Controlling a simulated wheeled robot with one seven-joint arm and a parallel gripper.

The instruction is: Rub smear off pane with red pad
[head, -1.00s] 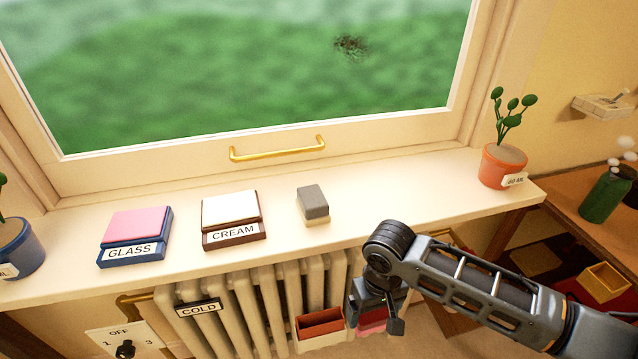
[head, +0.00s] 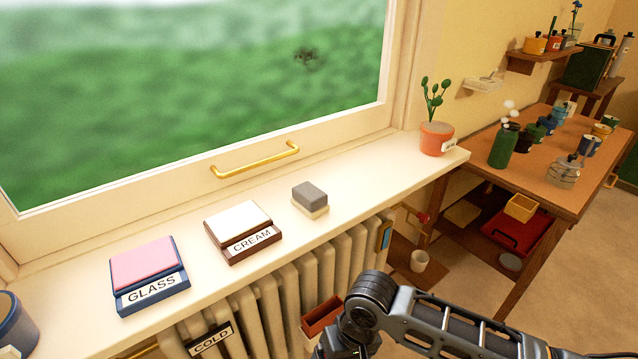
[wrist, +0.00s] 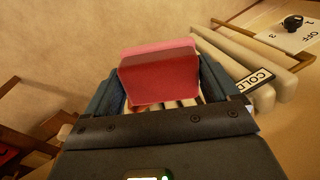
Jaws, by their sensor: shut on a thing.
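The dark speckled smear (head: 306,58) is on the window pane (head: 150,110), toward its upper right. My gripper (wrist: 158,82) is shut on the red pad (wrist: 160,78), which has a pinkish upper edge and a red face. The pad sits between the two dark fingers in the wrist view. In the head view my arm is low at the bottom edge, below the sill and well away from the pane, and the pad is out of sight there.
The sill (head: 375,190) carries a pink-topped GLASS block (head: 148,272), a CREAM block (head: 240,230), a grey block (head: 310,197) and a potted plant (head: 437,138). A brass handle (head: 255,162) juts from the window frame. A radiator (head: 285,285) with a red-brown tray (head: 320,316) is below.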

